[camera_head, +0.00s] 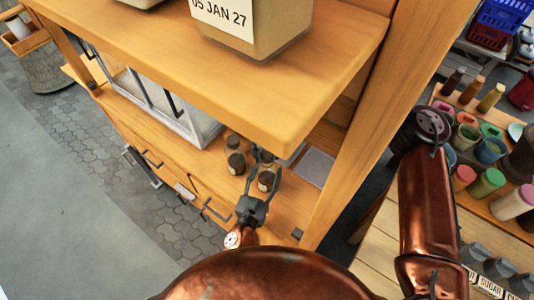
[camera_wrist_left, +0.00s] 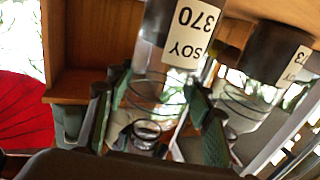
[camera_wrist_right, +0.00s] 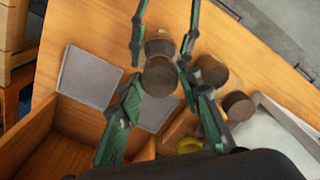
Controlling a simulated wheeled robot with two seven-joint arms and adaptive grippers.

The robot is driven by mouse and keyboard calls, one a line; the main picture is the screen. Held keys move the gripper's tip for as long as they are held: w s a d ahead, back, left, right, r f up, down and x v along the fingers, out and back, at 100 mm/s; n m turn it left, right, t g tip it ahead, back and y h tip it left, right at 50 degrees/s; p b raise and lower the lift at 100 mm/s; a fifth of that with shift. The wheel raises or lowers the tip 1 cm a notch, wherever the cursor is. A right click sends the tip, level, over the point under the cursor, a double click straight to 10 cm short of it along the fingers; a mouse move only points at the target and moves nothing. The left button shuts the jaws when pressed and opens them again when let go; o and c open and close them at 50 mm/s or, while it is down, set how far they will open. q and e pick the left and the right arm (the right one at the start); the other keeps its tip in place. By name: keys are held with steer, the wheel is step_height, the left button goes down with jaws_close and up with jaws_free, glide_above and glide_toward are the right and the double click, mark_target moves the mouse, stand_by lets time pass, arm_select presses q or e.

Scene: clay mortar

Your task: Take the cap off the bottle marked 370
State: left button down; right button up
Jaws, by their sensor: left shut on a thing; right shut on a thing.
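The bottle marked 370 (camera_wrist_left: 190,35) has dark contents, a clear upper part and a white label reading SOY 370, seen upside down in the left wrist view. My left gripper (camera_wrist_left: 156,92) is shut on its upper body, with one finger on each side. In the right wrist view, a round brown cap (camera_wrist_right: 160,76) sits between the fingers of my right gripper (camera_wrist_right: 162,70), which is shut on it. I cannot tell whether the cap still touches the neck. In the head view, dark gripper fingers surround the bottle (camera_head: 265,183), partly hiding it.
A second dark bottle (camera_wrist_left: 275,55) stands close beside it; more brown caps (camera_wrist_right: 238,105) show nearby. A wooden shelf (camera_head: 250,90) carrying a big jar (camera_head: 262,40) overhangs the bench. A wooden post (camera_head: 385,110) stands at right. Grey squares (camera_wrist_right: 90,75) lie on the bench.

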mark_target(267, 155)
steer(key=shift+r, duration=0.55)
steer(key=shift+r, duration=2.05)
arm_select(q)
steer(key=c, duration=0.9)
jaws_free()
steer(key=shift+s, duration=0.1)
steer(key=v, duration=1.1)
steer(key=shift+s+a, duration=0.1)
steer(key=shift+s, duration=0.25)
